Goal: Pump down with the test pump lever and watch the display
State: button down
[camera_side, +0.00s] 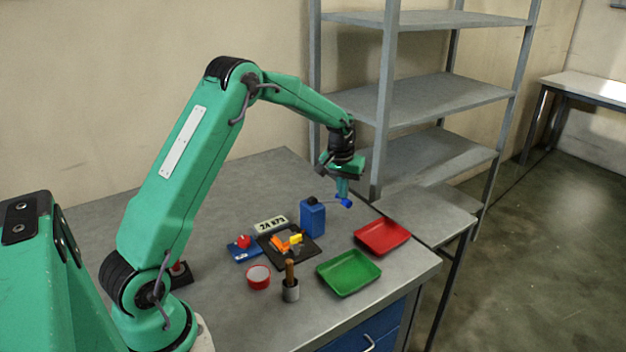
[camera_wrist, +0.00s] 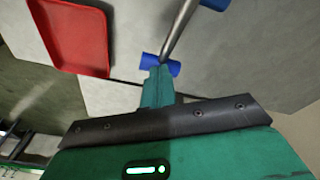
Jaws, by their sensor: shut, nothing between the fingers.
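The test pump is a blue box (camera_side: 313,219) with a dark cap, standing on the table. Its lever (camera_side: 331,204) runs out to the right and ends in a blue handle (camera_side: 347,203). In the wrist view the grey lever rod (camera_wrist: 181,28) leads to the blue handle (camera_wrist: 148,61). My gripper (camera_side: 342,194) is shut and empty, pointing down with its tips at the handle; it also shows in the wrist view (camera_wrist: 159,74). I cannot tell whether it touches. The display (camera_side: 271,224), left of the pump, seems to read 24 kPa.
A red tray (camera_side: 382,237), also in the wrist view (camera_wrist: 76,35), and a green tray (camera_side: 348,273) lie at the right. Shelves (camera_side: 420,100) rise behind.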

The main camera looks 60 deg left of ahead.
notch_tip(320, 180, up, 8)
dwell(0.8)
jog(key=shift+f, duration=0.15)
dwell(0.5)
jog(key=shift+f, duration=3.95)
notch_tip(320, 180, up, 8)
jog(key=shift+f, duration=0.1)
